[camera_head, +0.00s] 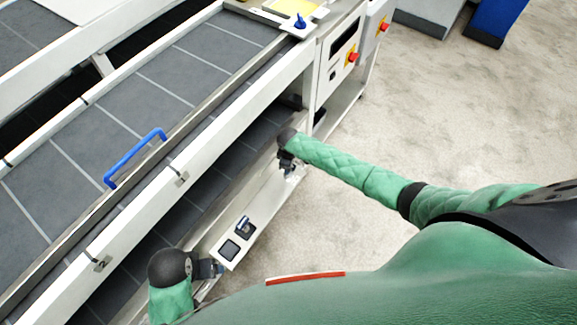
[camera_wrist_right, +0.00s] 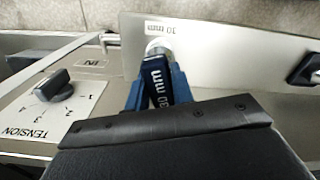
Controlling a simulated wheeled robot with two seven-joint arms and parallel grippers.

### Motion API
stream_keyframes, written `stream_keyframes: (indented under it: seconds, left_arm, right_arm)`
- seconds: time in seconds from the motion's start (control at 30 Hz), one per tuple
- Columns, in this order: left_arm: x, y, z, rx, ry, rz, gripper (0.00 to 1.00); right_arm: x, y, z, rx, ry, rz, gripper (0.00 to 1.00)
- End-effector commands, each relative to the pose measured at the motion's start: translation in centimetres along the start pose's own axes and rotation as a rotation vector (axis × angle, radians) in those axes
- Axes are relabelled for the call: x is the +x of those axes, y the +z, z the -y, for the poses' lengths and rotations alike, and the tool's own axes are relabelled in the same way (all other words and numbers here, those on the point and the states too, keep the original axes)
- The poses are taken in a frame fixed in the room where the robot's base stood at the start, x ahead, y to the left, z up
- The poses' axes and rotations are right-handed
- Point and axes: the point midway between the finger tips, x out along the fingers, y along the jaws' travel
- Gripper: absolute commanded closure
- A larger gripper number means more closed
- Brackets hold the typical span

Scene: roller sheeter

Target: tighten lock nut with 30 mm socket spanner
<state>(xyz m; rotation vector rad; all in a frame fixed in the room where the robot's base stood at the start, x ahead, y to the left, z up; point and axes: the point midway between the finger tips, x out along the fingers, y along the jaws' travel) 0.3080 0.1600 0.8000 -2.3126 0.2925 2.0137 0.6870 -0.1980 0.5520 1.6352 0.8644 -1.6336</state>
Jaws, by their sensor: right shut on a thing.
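My right gripper (camera_wrist_right: 157,88) is shut on the 30 mm socket spanner, whose dark blue handle (camera_wrist_right: 155,88) with white "30 mm" lettering lies between the blue fingers. Its silver socket end (camera_wrist_right: 157,47) points at a pale metal plate just below a small "30" label (camera_wrist_right: 165,28). I cannot tell whether the socket touches the plate or sits around a nut. The lock nut is not visible. In the head view my right gripper (camera_head: 287,165) is by the machine's lower rail; the spanner is too small to make out there. My left gripper (camera_head: 210,268) is low beside the machine, its fingers unclear.
A tension dial (camera_wrist_right: 55,85) with a black knob is at the left in the wrist view; another dark knob (camera_wrist_right: 310,68) is at the right edge. The grey conveyor (camera_head: 120,110) has a blue handle (camera_head: 135,158). Red buttons (camera_head: 352,57) are on the control box.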

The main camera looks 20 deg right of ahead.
Motion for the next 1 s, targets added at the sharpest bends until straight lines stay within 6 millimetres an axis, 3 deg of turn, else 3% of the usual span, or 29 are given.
stream_keyframes:
  seconds: [0.7,1.0]
  left_arm:
    - [-2.5,-0.4,-0.2,0.0,0.0,0.0,0.24]
    - [-2.6,-0.4,-0.2,0.0,0.0,0.0,0.24]
  right_arm:
    - [-0.1,0.0,0.1,0.292,-0.001,0.001,1.0]
    - [0.0,0.0,0.0,0.314,0.0,0.001,1.0]
